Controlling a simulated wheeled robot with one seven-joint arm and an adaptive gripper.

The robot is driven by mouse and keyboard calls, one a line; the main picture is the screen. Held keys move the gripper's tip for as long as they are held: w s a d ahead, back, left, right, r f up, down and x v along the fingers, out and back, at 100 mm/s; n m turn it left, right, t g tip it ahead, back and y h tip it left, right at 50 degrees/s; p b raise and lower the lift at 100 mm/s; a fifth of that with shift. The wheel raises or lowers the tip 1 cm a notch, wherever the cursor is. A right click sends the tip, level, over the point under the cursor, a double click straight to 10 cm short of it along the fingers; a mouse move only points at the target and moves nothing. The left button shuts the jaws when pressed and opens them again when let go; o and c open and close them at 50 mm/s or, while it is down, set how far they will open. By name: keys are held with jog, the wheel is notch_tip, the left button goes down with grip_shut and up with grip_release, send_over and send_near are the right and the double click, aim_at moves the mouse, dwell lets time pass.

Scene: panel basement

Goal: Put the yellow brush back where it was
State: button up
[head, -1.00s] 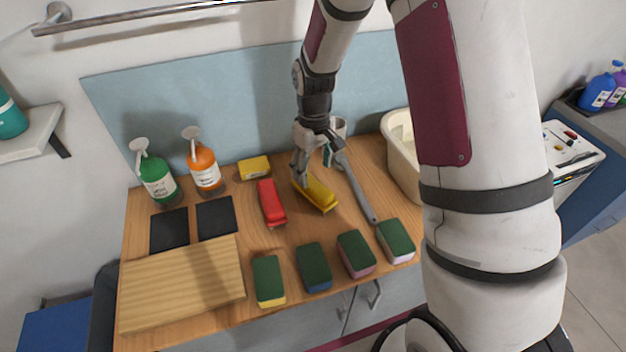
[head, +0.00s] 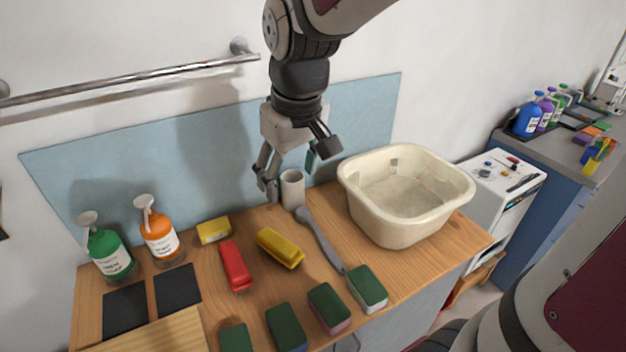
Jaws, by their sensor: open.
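The yellow brush (head: 280,248) lies on the wooden counter, between the red brush (head: 235,266) on its left and a long grey-handled brush (head: 320,240) on its right. My gripper (head: 295,168) is above the back of the counter, near the white cup (head: 292,190). It is open, with its fingers spread and nothing between them. It is apart from the yellow brush, above and behind it. The cup is partly behind or beside the fingers; I cannot tell whether they touch it.
A cream basin (head: 405,200) stands at the right end of the counter (head: 200,238). Several green-topped sponges (head: 328,306) line the front. A yellow sponge (head: 214,231), green bottle (head: 108,252) and orange bottle (head: 158,232) stand at the left. Two black pads (head: 178,289) lie before the bottles.

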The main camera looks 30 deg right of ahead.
jog(key=s+r+m+t, duration=0.2)
jog(key=s+r, duration=0.3)
jog(key=s, duration=0.8)
jog(key=shift+s+r+t, duration=0.2)
jog(key=shift+s+t, duration=0.05)
jog(key=shift+t, duration=0.15)
